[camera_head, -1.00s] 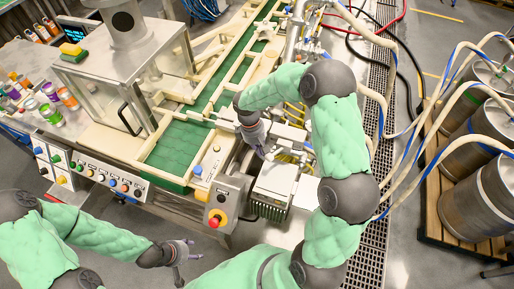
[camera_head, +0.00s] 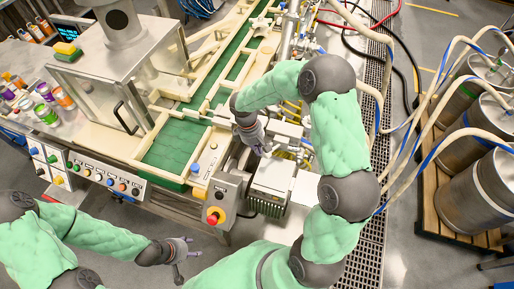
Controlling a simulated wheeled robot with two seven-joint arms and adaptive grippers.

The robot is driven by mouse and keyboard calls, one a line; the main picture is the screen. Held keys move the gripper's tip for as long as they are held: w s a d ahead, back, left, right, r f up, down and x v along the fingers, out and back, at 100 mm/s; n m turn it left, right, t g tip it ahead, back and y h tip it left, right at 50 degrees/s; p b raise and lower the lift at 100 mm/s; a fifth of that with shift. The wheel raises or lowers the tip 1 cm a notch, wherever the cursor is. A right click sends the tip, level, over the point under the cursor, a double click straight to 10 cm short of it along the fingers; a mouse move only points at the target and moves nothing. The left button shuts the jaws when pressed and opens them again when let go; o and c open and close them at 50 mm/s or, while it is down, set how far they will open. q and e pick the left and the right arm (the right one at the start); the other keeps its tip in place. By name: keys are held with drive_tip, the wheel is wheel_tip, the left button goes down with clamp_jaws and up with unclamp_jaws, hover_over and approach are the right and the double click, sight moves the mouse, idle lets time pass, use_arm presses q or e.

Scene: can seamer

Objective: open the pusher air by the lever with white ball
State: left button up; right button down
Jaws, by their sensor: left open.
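My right gripper (camera_head: 265,151) points down among the valves and pipes beside the green conveyor, above a finned grey box. Its fingers are small and partly hidden, so I cannot tell whether they are open or touch anything. The lever with the white ball cannot be made out clearly; the gripper and wrist cover part of that area. My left gripper (camera_head: 183,256) is open and empty over the floor, in front of the machine and apart from it.
The green conveyor (camera_head: 172,146) runs beside my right wrist. A red emergency button (camera_head: 212,219) is on the grey control box below it. The finned grey box (camera_head: 270,187) is close under the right gripper. Steel kegs (camera_head: 470,190) with hoses stand at the right.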

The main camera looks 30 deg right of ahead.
drive_tip(key=s+d+n+t, duration=0.1)
drive_tip(key=s+n, duration=0.5)
drive_tip(key=n, duration=0.1)
drive_tip(key=shift+d+h, duration=0.25)
drive_tip(key=shift+h, duration=0.15)
drive_tip(key=shift+w, duration=0.25)
drive_tip(key=shift+w+d+p, duration=0.15)
drive_tip(key=shift+w+p, duration=0.15)
drive_tip(key=shift+w, duration=0.3)
